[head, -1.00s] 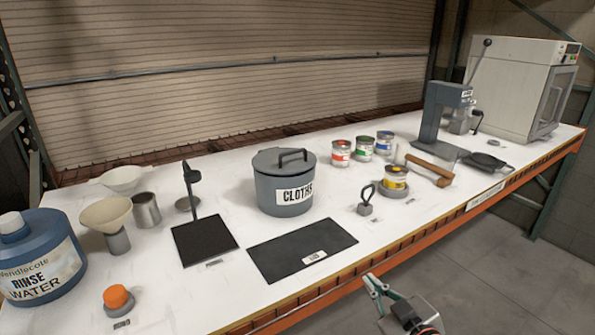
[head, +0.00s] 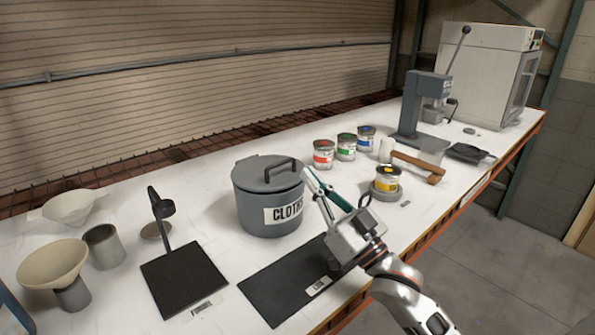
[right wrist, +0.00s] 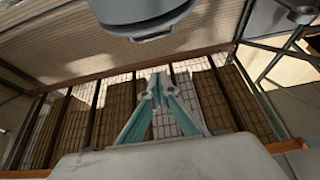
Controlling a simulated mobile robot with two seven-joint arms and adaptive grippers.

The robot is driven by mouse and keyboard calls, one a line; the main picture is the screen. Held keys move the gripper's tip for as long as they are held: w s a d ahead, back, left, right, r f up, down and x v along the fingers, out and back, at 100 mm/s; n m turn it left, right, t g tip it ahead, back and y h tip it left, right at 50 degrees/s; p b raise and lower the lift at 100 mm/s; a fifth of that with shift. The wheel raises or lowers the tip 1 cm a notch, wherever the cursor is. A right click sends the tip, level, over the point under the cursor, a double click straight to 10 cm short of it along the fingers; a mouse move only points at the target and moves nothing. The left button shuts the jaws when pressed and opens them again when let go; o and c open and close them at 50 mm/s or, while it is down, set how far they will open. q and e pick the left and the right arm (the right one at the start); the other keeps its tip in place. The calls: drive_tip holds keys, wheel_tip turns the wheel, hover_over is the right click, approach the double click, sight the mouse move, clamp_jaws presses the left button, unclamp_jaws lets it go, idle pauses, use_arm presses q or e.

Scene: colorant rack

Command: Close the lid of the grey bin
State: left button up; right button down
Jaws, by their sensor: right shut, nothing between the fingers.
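The grey bin (head: 255,208), labelled CLOTHS, stands on the white bench. Its round grey lid (head: 258,181) with a dark bar handle (head: 284,168) lies over the top; I cannot tell whether it is fully seated. Part of the bin also shows at the top of the right wrist view (right wrist: 140,22). My right gripper (head: 310,180) is shut and empty, its fingertips beside the bin's right edge near the handle; contact cannot be told. It also shows in the right wrist view (right wrist: 155,88). The left gripper is not in view.
A black mat (head: 280,288) lies in front of the bin, partly under my right arm. A black stand (head: 183,275) is at the left. Red (head: 323,155), green (head: 346,148) and blue (head: 366,139) labelled tins stand at the right, with a yellow tin (head: 387,180) nearer.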

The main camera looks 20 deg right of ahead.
wheel_tip(320, 180, up, 4)
hover_over(287, 181)
drive_tip(key=s, duration=0.1)
drive_tip(key=shift+d+p, duration=0.3)
drive_tip(key=shift+p, duration=0.15)
drive_tip(key=f, duration=0.1)
drive_tip(key=w+f, duration=0.1)
drive_tip(key=shift+a+f+b, duration=0.2)
drive_tip(key=shift+f+b, duration=0.1)
drive_tip(key=shift+f, duration=0.65)
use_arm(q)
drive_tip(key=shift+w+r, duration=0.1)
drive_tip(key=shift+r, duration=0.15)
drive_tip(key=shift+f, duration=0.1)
